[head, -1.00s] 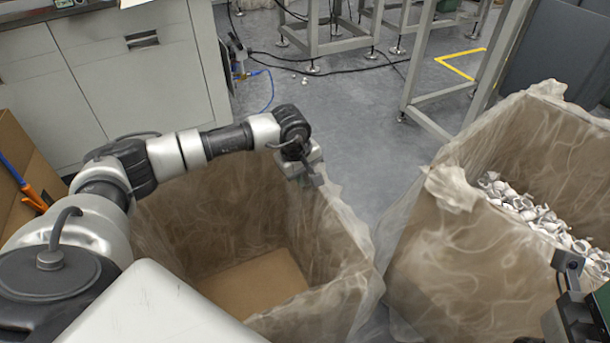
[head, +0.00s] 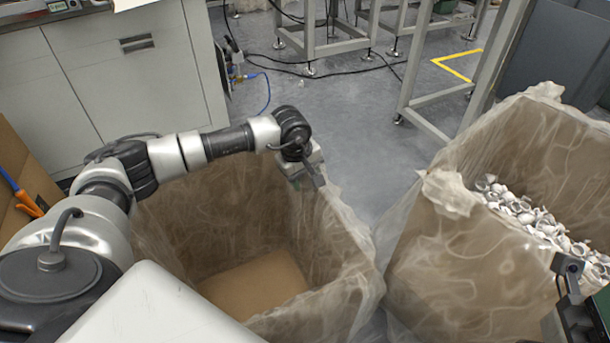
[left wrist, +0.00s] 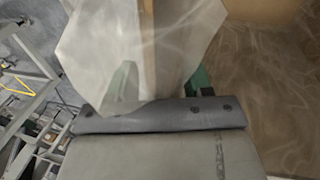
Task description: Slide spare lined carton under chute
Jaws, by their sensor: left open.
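The spare lined carton (head: 170,225) is an open brown box with a clear plastic liner over its rim. It stands in front of me and looks empty, its bare bottom visible. My left gripper (head: 318,181) reaches across it to the far right part of its rim, jaws open. In the left wrist view, the carton's lined wall edge (left wrist: 148,45) runs between the green fingers; whether they touch it I cannot tell. A second lined carton (head: 440,270), holding many white and grey caps (head: 530,218), stands to the right. The chute is not identifiable.
A grey cabinet (head: 120,80) stands at the back left. Metal frame legs (head: 405,85) and cables are behind. A brown cardboard piece (head: 20,165) is at the left edge. Grey floor (head: 355,150) is clear behind the cartons. Part of my right arm shows lower right.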

